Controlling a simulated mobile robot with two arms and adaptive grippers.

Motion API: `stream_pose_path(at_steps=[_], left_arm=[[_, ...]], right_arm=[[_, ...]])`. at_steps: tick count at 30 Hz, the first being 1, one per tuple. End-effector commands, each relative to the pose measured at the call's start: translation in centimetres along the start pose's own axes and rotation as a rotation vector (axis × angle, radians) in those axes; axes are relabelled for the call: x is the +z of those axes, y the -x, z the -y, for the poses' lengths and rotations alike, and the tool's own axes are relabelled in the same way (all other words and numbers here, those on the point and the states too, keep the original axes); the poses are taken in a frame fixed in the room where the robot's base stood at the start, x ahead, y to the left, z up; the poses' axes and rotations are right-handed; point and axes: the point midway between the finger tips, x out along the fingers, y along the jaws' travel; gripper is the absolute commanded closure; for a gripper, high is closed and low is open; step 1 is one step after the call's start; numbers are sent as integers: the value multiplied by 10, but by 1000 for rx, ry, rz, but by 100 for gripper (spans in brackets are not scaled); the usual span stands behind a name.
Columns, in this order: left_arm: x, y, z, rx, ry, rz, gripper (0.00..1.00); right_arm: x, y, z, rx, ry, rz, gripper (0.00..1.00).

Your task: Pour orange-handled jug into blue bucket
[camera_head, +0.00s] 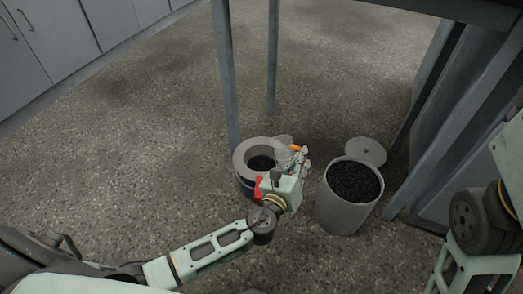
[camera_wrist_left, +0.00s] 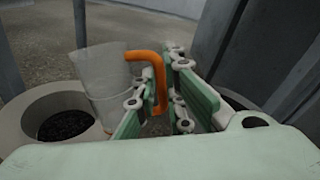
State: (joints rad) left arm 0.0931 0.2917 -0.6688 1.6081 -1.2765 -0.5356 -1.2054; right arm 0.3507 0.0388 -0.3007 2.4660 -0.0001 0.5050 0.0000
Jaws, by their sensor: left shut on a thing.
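The clear jug (camera_wrist_left: 98,75) has an orange handle (camera_wrist_left: 157,62). My left gripper (camera_head: 298,161) is shut on this handle, with its fingers on either side of it in the left wrist view. In the head view the jug (camera_head: 281,153) is by the right side of the blue bucket, near its rim. It looks slightly tilted in the wrist view, and no dark contents show through its wall. My right gripper is out of view.
A grey bin (camera_head: 338,211) full of black granules stands right of my left gripper. A round grey lid (camera_head: 366,151) lies behind it. Grey table legs (camera_head: 225,80) rise behind the bucket, and grey frame posts stand on the right. The speckled floor at left is clear.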

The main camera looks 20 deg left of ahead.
Motion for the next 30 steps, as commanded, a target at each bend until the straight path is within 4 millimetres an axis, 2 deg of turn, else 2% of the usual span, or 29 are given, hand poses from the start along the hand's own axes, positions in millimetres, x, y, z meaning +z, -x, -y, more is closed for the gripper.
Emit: stream_pose_path(at_steps=[1,18,30], left_arm=[[6,0,-2,0,23,-2,100],[33,-6,-30,-2,302,-56,100],[37,-9,-43,-4,479,-91,100]], right_arm=[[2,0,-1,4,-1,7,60],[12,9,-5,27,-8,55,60],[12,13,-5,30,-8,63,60]])
